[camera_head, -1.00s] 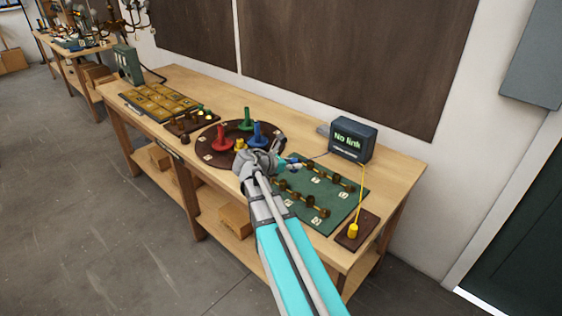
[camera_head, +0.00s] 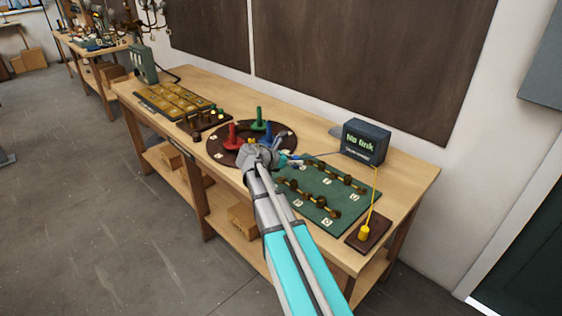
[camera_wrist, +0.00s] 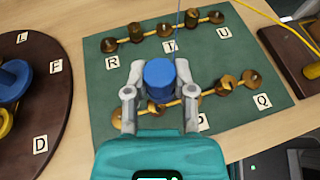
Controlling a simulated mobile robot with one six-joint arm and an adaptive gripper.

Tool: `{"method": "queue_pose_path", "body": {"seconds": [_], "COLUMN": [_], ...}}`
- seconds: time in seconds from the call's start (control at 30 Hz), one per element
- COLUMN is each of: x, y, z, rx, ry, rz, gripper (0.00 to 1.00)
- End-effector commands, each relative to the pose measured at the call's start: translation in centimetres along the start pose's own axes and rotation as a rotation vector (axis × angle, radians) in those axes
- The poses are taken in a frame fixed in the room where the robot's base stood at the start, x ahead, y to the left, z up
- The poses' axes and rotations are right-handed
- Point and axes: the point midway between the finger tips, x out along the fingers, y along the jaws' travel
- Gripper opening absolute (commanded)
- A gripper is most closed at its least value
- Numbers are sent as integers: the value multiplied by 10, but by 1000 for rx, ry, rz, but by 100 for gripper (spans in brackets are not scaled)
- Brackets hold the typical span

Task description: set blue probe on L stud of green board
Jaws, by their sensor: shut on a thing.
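My gripper (camera_wrist: 160,92) is shut on the blue probe (camera_wrist: 159,72), a blue cylinder seen from above in the wrist view. It is over the green board (camera_wrist: 105,85), between its two rows of brass studs. The probe and fingers hide part of the near row, and I cannot tell its height above the board. In the head view my gripper (camera_head: 268,156) is at the left end of the green board (camera_head: 325,196), with the probe (camera_head: 291,160) at its tip. Board tiles R, T, U and Q are readable; another is partly covered. I read no L on the board.
A round brown disc (camera_head: 219,147) with red, green and blue pieces stands left of the board; its tiles include L, F and D. A meter reading "No link" (camera_head: 365,142) stands behind the board. A yellow probe (camera_head: 364,233) sits on a brown pad at right.

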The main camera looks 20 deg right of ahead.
Motion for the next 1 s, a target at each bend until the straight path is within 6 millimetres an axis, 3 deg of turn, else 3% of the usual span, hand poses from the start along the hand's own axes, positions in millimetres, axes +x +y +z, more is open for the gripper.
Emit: {"method": "queue_pose_path", "body": {"seconds": [0.03,0.1,0.3,1.0], "x": [3,3,1,1], "y": [23,41,73,76], "z": [-10,-17,-29,-37], "rx": [-1,0,1,0], "ry": [0,0,0,0], "rz": [1,2,0,1], "gripper": [0,0,0,0]}}
